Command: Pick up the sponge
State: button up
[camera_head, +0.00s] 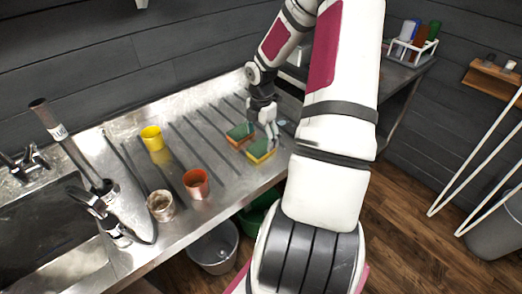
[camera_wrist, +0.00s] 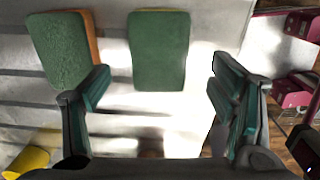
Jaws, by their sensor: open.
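Two sponges with green tops lie on the steel draining board. One sponge has a yellow underside (camera_head: 261,151) and is nearer the board's front edge; in the wrist view its green top (camera_wrist: 159,52) lies ahead, between the lines of the two fingers. The other sponge has an orange underside (camera_head: 240,134) and lies just to its left; it also shows in the wrist view (camera_wrist: 62,50), beside and partly behind the left finger. My gripper (camera_head: 270,122) points down over the yellow-sided sponge. In the wrist view, my gripper (camera_wrist: 157,90) is open with nothing between its fingers.
A yellow cup (camera_head: 152,138), an orange-brown cup (camera_head: 196,184) and a pale metallic cup (camera_head: 160,206) stand on the draining board (camera_head: 120,160). The sink (camera_head: 45,235) and its tap are at the left. A rack of bottles (camera_head: 412,46) stands at the back right.

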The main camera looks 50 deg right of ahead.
aim_at(262, 146)
notch_tip(262, 146, down, 4)
jog(key=shift+d+f, duration=0.15)
jog(key=shift+f, duration=0.1)
jog(key=c, duration=0.8)
jog(key=shift+r, duration=0.5)
jog(key=r, duration=0.2)
jog(key=shift+s+a+r, duration=0.25)
jog(key=shift+a+r, duration=0.05)
jog(key=shift+r, duration=0.1)
jog(key=s+a, duration=0.6)
jog(key=s, duration=0.1)
jog(key=s+a+r, duration=0.1)
jog(key=s+a, duration=0.3)
jog(key=shift+s+r, duration=0.1)
jog(key=shift+s, duration=0.1)
